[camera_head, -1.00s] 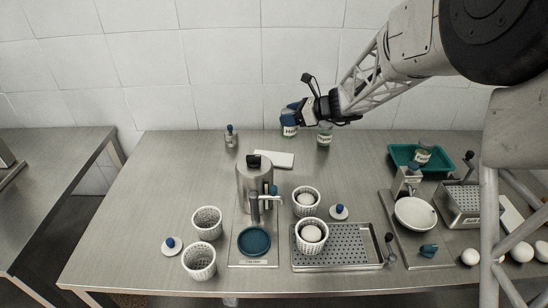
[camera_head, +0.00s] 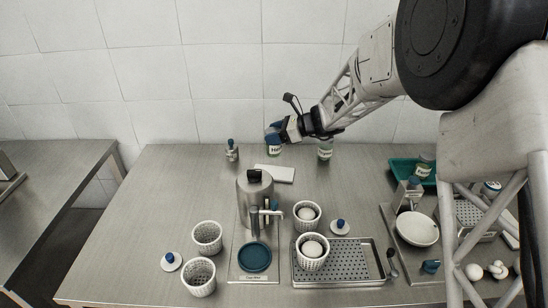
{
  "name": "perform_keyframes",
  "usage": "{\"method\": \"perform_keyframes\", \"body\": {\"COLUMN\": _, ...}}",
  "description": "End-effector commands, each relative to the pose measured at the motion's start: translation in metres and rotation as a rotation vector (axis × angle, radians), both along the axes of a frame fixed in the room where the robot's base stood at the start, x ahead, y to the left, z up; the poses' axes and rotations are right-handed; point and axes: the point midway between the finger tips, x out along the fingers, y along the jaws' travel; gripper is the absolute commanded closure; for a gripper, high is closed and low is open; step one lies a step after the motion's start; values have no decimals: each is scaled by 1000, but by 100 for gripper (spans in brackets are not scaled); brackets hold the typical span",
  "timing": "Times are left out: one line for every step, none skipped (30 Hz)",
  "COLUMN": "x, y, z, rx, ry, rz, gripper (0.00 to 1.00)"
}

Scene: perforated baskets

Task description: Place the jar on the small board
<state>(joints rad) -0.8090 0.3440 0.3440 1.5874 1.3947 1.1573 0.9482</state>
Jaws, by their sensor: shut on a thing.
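My gripper (camera_head: 279,134) is shut on a small labelled jar (camera_head: 275,150) and holds it upright from above at the back of the table. The small board (camera_head: 283,175) is a thin white slab lying flat behind the metal press. The jar appears over or just behind the board's left half. I cannot tell whether its base touches anything. A second labelled jar (camera_head: 325,152) stands on the table to the right of my gripper, apart from it.
A metal press (camera_head: 254,200) stands right in front of the board. A small blue-topped bottle (camera_head: 231,152) stands to the left. White perforated baskets (camera_head: 207,238) and a perforated tray (camera_head: 345,262) are nearer the front. A green tray (camera_head: 400,166) lies to the right.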

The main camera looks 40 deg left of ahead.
Motion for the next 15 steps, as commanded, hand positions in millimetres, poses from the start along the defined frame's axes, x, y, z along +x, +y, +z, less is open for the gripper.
{"method": "perform_keyframes", "body": {"x": 0, "y": 0, "z": -8, "rx": -1, "ry": 2, "rz": 0, "gripper": 68}}
{"method": "perform_keyframes", "body": {"x": 0, "y": 0, "z": -12, "rx": -1, "ry": 1, "rz": 1, "gripper": 68}}
{"method": "perform_keyframes", "body": {"x": 0, "y": 0, "z": -18, "rx": -1, "ry": 1, "rz": 0, "gripper": 68}}
{"method": "perform_keyframes", "body": {"x": 0, "y": 0, "z": -21, "rx": -1, "ry": 1, "rz": 0, "gripper": 68}}
{"method": "perform_keyframes", "body": {"x": 0, "y": 0, "z": -25, "rx": 0, "ry": 0, "rz": 0, "gripper": 68}}
{"method": "perform_keyframes", "body": {"x": 0, "y": 0, "z": -29, "rx": 0, "ry": 0, "rz": 0, "gripper": 68}}
{"method": "perform_keyframes", "body": {"x": 0, "y": 0, "z": -32, "rx": 1, "ry": -1, "rz": 0, "gripper": 68}}
{"method": "perform_keyframes", "body": {"x": 0, "y": 0, "z": -34, "rx": 1, "ry": -1, "rz": 0, "gripper": 68}}
{"method": "perform_keyframes", "body": {"x": 0, "y": 0, "z": -36, "rx": 1, "ry": -1, "rz": 0, "gripper": 68}}
{"method": "perform_keyframes", "body": {"x": 0, "y": 0, "z": -37, "rx": 1, "ry": -1, "rz": 0, "gripper": 68}}
{"method": "perform_keyframes", "body": {"x": 0, "y": 0, "z": -38, "rx": 1, "ry": -1, "rz": 0, "gripper": 68}}
{"method": "perform_keyframes", "body": {"x": 0, "y": 0, "z": -38, "rx": 1, "ry": -2, "rz": 1, "gripper": 68}}
{"method": "perform_keyframes", "body": {"x": 0, "y": 0, "z": -38, "rx": 1, "ry": -2, "rz": 1, "gripper": 68}}
{"method": "perform_keyframes", "body": {"x": 0, "y": 0, "z": -38, "rx": 1, "ry": -2, "rz": 1, "gripper": 68}}
{"method": "perform_keyframes", "body": {"x": 0, "y": 0, "z": -38, "rx": 1, "ry": -2, "rz": 1, "gripper": 68}}
